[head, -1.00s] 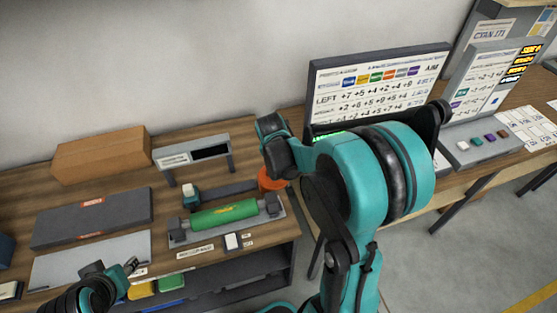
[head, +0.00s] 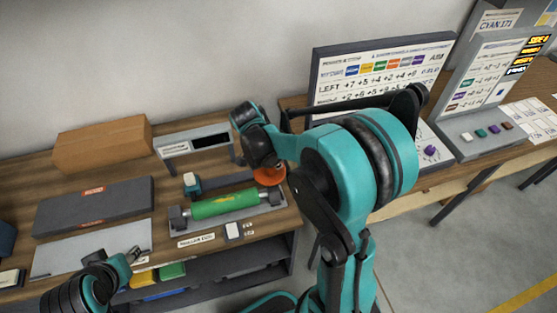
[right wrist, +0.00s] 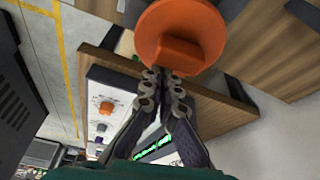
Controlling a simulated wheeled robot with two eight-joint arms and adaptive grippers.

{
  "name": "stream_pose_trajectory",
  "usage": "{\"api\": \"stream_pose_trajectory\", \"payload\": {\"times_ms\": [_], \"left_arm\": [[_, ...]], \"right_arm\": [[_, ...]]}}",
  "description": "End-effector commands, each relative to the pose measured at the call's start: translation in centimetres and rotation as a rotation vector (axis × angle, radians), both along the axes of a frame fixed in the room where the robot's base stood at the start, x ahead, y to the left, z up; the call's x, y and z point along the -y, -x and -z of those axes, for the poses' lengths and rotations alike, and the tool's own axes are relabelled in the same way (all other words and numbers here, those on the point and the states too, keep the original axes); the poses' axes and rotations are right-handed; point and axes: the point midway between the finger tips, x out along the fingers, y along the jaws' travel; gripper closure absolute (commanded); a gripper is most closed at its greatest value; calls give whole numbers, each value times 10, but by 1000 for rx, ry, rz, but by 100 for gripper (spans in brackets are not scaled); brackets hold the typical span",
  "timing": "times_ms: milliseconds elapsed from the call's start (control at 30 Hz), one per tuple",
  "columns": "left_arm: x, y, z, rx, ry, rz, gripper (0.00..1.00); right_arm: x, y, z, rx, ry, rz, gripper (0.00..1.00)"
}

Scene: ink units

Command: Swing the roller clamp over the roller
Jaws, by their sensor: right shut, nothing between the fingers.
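In the right wrist view, the orange knob (right wrist: 180,35) is a disc with a raised grip. My right gripper (right wrist: 164,74) is shut and empty, tips close at the knob's edge; contact is unclear. My left gripper (head: 134,255) is low at left, its jaw state unclear.
A grey stand (head: 195,143) and cardboard box (head: 103,143) are behind. A dark flat case (head: 93,206) and pale plate (head: 85,250) lie left. Display boards (head: 385,70) stand right.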

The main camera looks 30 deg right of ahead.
Motion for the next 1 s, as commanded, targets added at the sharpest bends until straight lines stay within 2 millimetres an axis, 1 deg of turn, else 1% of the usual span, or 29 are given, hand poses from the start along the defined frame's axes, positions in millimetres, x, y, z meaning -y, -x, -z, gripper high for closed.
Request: {"api": "stream_pose_trajectory", "payload": {"times_ms": [400,1000], "left_arm": [[0,0,1,0,0,0,60],[0,0,1,0,0,0,60]], "right_arm": [[-8,1,0,0,-1,-3,100],[-9,1,1,0,-5,-5,100]]}}
